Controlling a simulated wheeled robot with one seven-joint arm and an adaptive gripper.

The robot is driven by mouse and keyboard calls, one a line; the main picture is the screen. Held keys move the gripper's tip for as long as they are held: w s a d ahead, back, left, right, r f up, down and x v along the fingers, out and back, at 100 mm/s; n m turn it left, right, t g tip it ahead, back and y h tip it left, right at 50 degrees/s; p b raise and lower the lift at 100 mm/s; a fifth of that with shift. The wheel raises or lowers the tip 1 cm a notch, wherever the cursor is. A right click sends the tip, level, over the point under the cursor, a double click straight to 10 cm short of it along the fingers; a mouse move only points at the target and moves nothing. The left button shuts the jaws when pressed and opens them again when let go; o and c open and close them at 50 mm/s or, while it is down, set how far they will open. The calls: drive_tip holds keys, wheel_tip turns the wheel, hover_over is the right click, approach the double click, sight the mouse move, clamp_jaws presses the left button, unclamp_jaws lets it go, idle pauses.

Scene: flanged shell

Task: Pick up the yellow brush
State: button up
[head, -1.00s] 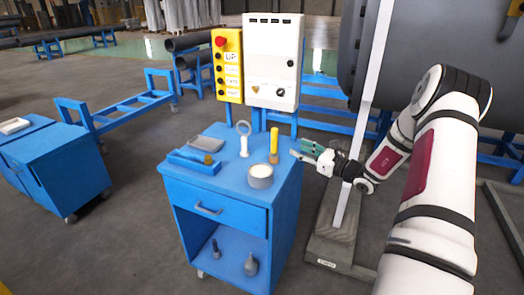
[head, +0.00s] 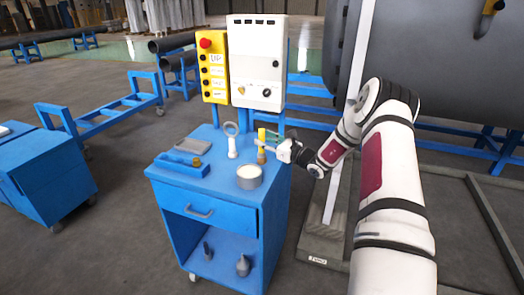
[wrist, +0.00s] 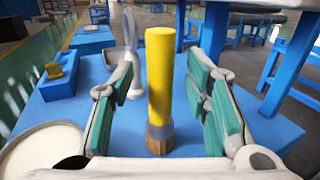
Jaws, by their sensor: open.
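The yellow brush (wrist: 159,85) stands upright on the blue cart's top (wrist: 65,118), with a yellow handle above a grey band and brown bristles at the bottom. In the wrist view it stands between the two green-padded fingers of my gripper (wrist: 165,95), with a gap on each side. The gripper is open.
A round tin (head: 249,177) stands in front of the brush. A white ring-topped tool (head: 232,141) stands to its left. A control box (head: 257,62) and yellow button panel (head: 213,67) rise behind.

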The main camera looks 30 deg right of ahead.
sight(263, 129)
drive_tip(key=shift+x, duration=1.15)
clamp_jaws()
drive_tip(key=shift+r, duration=0.5)
drive_tip(key=r, duration=0.2)
drive_tip(key=shift+s+d+r, duration=0.15)
drive_tip(key=shift+s+r, duration=0.1)
drive_tip(key=shift+r, duration=0.15)
drive_tip(key=a+r+v, duration=0.1)
drive_tip(key=a+v, duration=0.1)
drive_tip(key=v, duration=1.3)
drive_tip(key=shift+s+r, duration=0.15)
drive_tip(key=shift+s, duration=0.35)
